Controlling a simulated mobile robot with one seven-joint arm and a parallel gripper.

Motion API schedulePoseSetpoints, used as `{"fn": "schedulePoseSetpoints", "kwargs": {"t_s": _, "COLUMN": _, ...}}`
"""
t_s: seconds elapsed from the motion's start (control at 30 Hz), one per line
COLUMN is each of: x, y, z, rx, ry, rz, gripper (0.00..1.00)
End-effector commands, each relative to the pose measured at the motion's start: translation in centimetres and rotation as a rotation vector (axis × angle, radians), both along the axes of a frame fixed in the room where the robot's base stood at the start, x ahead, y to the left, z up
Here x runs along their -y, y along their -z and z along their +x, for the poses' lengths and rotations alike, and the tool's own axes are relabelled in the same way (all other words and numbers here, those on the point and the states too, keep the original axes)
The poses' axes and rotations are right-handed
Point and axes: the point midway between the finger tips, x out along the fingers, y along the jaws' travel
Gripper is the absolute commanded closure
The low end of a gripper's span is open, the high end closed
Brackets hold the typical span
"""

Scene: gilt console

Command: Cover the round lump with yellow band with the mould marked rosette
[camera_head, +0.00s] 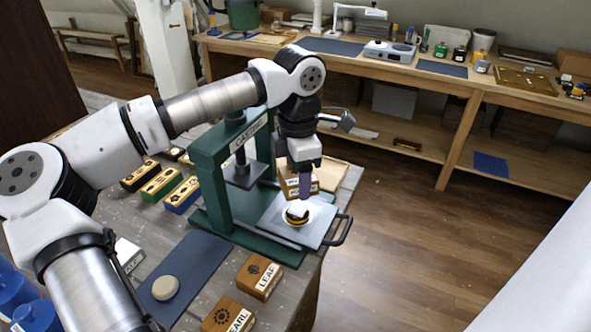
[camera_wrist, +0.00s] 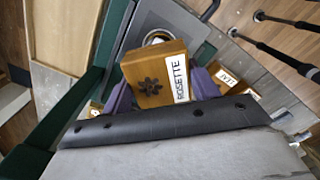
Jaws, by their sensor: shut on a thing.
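My gripper (camera_wrist: 162,88) is shut on the mould marked rosette (camera_wrist: 146,72), a brown wooden block with a dark flower mark and a white label. In the head view my gripper (camera_head: 305,188) hangs above the press's grey sliding plate (camera_head: 268,222). The round lump with yellow band (camera_head: 297,213) sits on this plate, just below the fingers and apart from them. In the wrist view the lump (camera_wrist: 157,38) is mostly hidden behind the held mould.
The green press (camera_head: 211,180) stands close to the left of my gripper. A blue mat (camera_head: 205,262) bears a plain pale lump (camera_head: 165,287). Blocks marked leaf (camera_head: 259,277) and pearl (camera_head: 227,315) stand in front. Several other blocks stand left of the press.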

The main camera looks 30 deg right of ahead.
Motion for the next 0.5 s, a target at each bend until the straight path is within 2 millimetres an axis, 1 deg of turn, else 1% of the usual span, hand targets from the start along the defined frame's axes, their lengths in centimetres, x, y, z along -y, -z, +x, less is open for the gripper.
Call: {"fn": "schedulePoseSetpoints", "kwargs": {"t_s": 0.5, "x": 0.0, "y": 4.8, "z": 0.0, "rx": -0.001, "ry": -0.001, "rz": -0.001, "gripper": 0.64}}
